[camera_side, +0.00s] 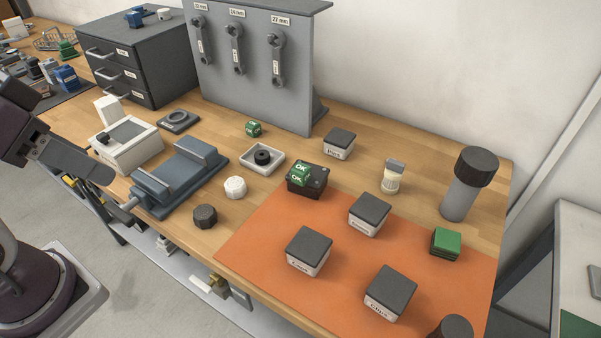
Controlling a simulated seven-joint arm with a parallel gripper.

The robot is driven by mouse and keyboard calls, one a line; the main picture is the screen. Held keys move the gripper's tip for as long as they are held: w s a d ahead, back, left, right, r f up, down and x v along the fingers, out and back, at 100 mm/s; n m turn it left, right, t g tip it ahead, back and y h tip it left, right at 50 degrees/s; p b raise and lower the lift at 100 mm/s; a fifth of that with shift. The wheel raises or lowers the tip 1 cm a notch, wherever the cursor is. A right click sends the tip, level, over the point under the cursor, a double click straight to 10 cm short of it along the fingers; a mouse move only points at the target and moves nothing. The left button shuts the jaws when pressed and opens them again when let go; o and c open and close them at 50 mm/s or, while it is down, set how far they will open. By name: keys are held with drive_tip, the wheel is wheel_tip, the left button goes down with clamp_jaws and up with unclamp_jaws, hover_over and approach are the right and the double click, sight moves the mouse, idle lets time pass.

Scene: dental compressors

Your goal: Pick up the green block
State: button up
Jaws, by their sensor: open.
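A green block (446,240) lies near the right edge of the orange mat (330,240); its top is plain green and its lower part is darker. Two smaller green cubes marked "OK" (299,172) sit in or on a dark box at the mat's back edge. Another green "OK" cube (253,128) stands on the bare wood near the grey panel. My gripper (102,178) is at the far left, beside the white device and the vise, far from all these green pieces. It is open, and nothing shows between its fingers.
Several white boxes with dark lids, including one at the mat's middle (370,213), stand around the mat. A dark-capped cylinder (463,185) stands behind the green block. A blue-grey vise (180,180) and a tool panel (255,75) stand left and back.

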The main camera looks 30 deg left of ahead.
drive_tip(key=n+g+h, duration=0.7)
drive_tip(key=n+h, duration=0.4)
drive_tip(key=n, duration=0.3)
hover_over(307, 174)
drive_tip(key=s+a, duration=0.4)
drive_tip(key=a, duration=0.1)
wheel_tip(307, 174, down, 12)
drive_tip(key=w+f+n, duration=0.1)
drive_tip(key=f, duration=0.1)
drive_tip(key=w+f+n+t+h, duration=0.1)
drive_tip(key=w+f, duration=0.1)
drive_tip(key=w+f+n+h, duration=0.1)
drive_tip(key=f, duration=0.1)
drive_tip(key=shift+w+a+f+n, duration=0.1)
drive_tip(key=shift+w+f+n, duration=0.15)
drive_tip(key=shift+n, duration=0.15)
drive_tip(key=shift+h, duration=0.3)
drive_tip(key=x, duration=0.3)
drive_tip(key=f+x, duration=0.1)
drive_tip(key=x, duration=0.2)
drive_tip(key=shift+s+f, duration=0.1)
drive_tip(key=shift+f, duration=0.05)
drive_tip(key=shift+d+f, duration=0.15)
drive_tip(key=shift+d, duration=0.1)
clamp_jaws()
